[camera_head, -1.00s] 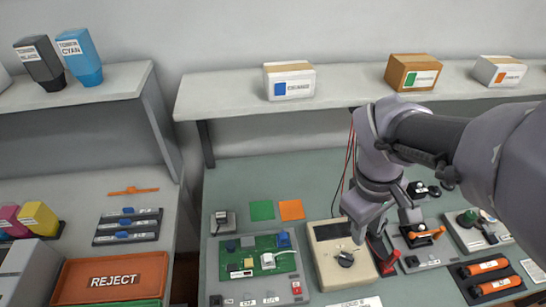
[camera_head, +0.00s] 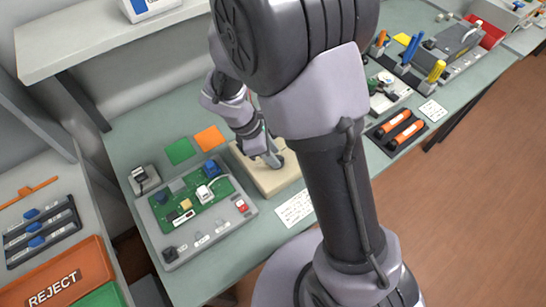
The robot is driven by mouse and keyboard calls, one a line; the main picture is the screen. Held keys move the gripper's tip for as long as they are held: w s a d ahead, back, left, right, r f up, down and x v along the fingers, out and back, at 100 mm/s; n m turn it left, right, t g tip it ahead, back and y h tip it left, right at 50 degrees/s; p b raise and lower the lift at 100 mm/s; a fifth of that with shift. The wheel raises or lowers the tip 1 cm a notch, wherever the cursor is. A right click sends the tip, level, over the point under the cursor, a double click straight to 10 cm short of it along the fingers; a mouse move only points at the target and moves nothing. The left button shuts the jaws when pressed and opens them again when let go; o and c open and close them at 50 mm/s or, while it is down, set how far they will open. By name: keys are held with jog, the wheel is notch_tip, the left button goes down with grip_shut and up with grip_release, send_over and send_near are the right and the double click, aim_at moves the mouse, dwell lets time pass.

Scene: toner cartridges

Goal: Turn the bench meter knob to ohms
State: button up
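The bench meter (camera_head: 262,182) is a cream box on the green bench, partly hidden by my arm. Its display and most of its face are covered. My gripper (camera_head: 272,158) is over the meter's face, pointing down at the place of the dark knob. The knob itself is hidden or too small to tell from the fingertips. I cannot tell whether the fingers are open or shut, or whether they touch the knob. The knob's setting cannot be read.
Left of the meter lies a grey fixture with a green circuit board (camera_head: 190,202). A white label card (camera_head: 295,208) lies in front of the meter. Orange (camera_head: 210,138) and green (camera_head: 180,151) squares lie behind. Orange-handled tools (camera_head: 404,136) sit in a tray at right.

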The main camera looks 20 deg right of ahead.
jog(key=shift+d+f, duration=0.1)
jog(key=shift+f, duration=0.15)
jog(key=shift+c, duration=0.4)
grip_shut()
